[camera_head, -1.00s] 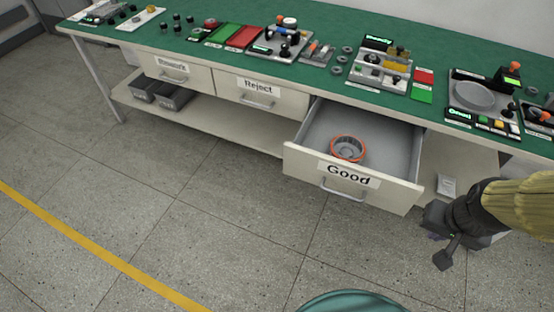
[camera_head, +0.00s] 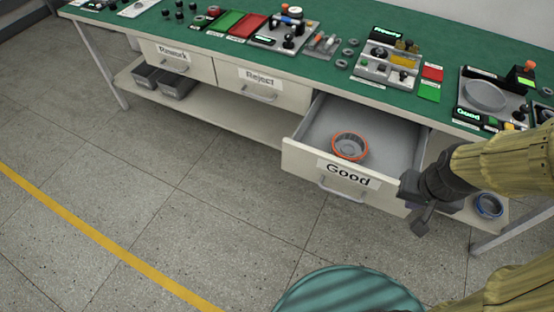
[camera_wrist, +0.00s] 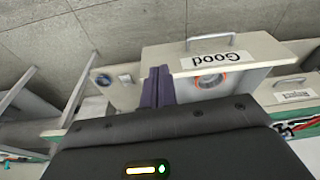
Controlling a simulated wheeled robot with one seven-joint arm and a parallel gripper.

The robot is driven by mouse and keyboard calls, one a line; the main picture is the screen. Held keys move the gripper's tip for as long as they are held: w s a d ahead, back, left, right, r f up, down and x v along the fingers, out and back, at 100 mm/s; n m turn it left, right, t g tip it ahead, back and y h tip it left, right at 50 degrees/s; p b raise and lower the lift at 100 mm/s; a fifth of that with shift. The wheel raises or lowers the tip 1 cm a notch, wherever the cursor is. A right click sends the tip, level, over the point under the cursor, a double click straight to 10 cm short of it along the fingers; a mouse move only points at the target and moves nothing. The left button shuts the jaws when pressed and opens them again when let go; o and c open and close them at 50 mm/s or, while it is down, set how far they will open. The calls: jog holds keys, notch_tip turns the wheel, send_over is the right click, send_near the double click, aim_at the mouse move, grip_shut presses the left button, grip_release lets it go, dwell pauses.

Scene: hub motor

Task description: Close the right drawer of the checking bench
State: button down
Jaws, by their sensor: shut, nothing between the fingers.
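The right drawer, labelled "Good" (camera_head: 310,165), stands pulled out from the checking bench (camera_head: 340,78). A grey round part with an orange rim (camera_head: 350,146) lies inside it. The drawer has a bar handle (camera_head: 341,192) on its pale front. My gripper (camera_head: 408,190) is at the right end of the drawer front, overlapping its edge in the head view. In the wrist view, which is upside down, the shut purple fingers (camera_wrist: 158,86) appear beside the drawer front (camera_wrist: 268,48), with nothing between them. I cannot tell whether they touch it.
The "Rework" (camera_head: 176,58) and "Reject" (camera_head: 262,88) drawers are closed. Fixtures and trays cover the green bench top. Grey bins (camera_head: 174,86) and a blue-ringed part (camera_head: 488,206) sit on the lower shelf. A teal round top (camera_head: 348,292) stands in front. The floor at left is clear.

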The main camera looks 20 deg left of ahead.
aim_at(283, 153)
jog(key=w+a+f+n+h+b, duration=0.1)
jog(key=a+f+n+h+b, duration=0.35)
jog(key=f+n, duration=0.4)
jog(key=a+f+n+h+b, duration=0.4)
jog(key=a+f+n+b, duration=0.25)
jog(key=n, duration=0.35)
jog(key=s+a+f+n+t+y+b, duration=0.1)
jog(key=a+f+n+t+y+b, duration=0.2)
jog(key=a+n+t, duration=0.4)
jog(key=s+a+f+n+t+y+b, duration=0.1)
jog(key=a+n+t+y+b, duration=0.3)
jog(key=a, duration=1.5)
jog(key=f+n+t, duration=0.1)
jog(key=n+t, duration=0.3)
jog(key=n, duration=0.1)
jog(key=shift+f+n, duration=0.35)
jog(key=shift+f, duration=0.05)
jog(key=shift+w, duration=0.1)
jog(key=w+b, duration=0.1)
jog(key=w, duration=0.3)
jog(key=w+b, duration=0.1)
jog(key=w, duration=0.3)
jog(key=w+d+b, duration=0.1)
jog(key=w, duration=0.4)
jog(key=shift+f+b, duration=0.1)
jog(key=shift+b, duration=0.25)
jog(key=shift+w, duration=0.45)
